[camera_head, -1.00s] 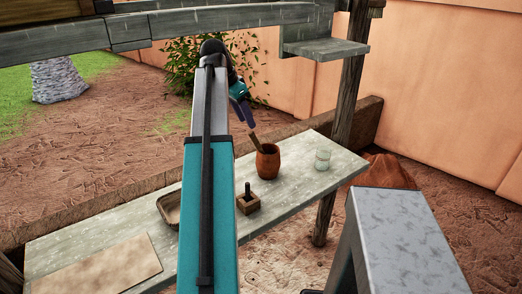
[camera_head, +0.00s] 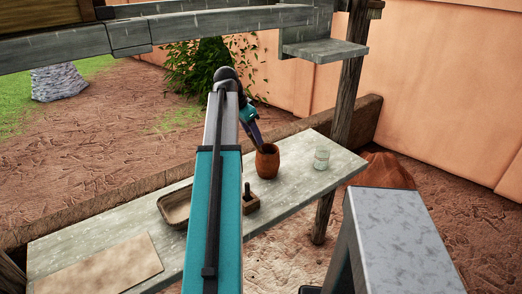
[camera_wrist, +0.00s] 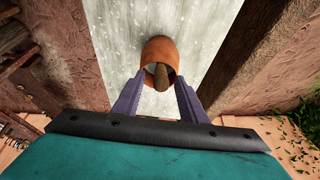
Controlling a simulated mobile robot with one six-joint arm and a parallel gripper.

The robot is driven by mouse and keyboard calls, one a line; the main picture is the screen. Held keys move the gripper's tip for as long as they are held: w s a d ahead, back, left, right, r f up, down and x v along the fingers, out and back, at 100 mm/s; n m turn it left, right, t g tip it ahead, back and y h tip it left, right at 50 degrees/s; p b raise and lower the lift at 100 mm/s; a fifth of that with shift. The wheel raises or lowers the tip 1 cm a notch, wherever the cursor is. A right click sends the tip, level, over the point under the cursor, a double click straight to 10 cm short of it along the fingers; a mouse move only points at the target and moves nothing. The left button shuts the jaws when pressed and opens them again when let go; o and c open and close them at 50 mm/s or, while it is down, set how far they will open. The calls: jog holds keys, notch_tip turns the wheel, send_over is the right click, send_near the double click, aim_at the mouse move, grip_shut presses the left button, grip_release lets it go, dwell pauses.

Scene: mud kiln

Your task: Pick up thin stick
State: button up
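A brown thin stick (camera_wrist: 162,76) stands in an orange-brown clay pot (camera_head: 267,161) on the stone table (camera_head: 316,178). In the wrist view the pot (camera_wrist: 160,51) is straight ahead, and the stick's end points toward the camera. My gripper (camera_head: 259,141) is just above the pot's rim. In the wrist view my gripper (camera_wrist: 159,82) has its purple fingers apart, one on each side of the stick, with gaps visible. In the head view the stick is hidden or cannot be told apart from the fingers.
A small wooden block with a peg (camera_head: 250,202) and a shallow tray (camera_head: 174,207) are to the left. A tan board (camera_head: 103,270) lies at the near left. A wooden post (camera_head: 345,110) rises behind the table's right end.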

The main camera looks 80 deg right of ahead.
aim_at(258, 149)
jog(key=shift+f, duration=0.1)
dwell(0.3)
jog(key=shift+p+x, duration=0.9)
jog(key=shift+x, duration=1.65)
grip_shut()
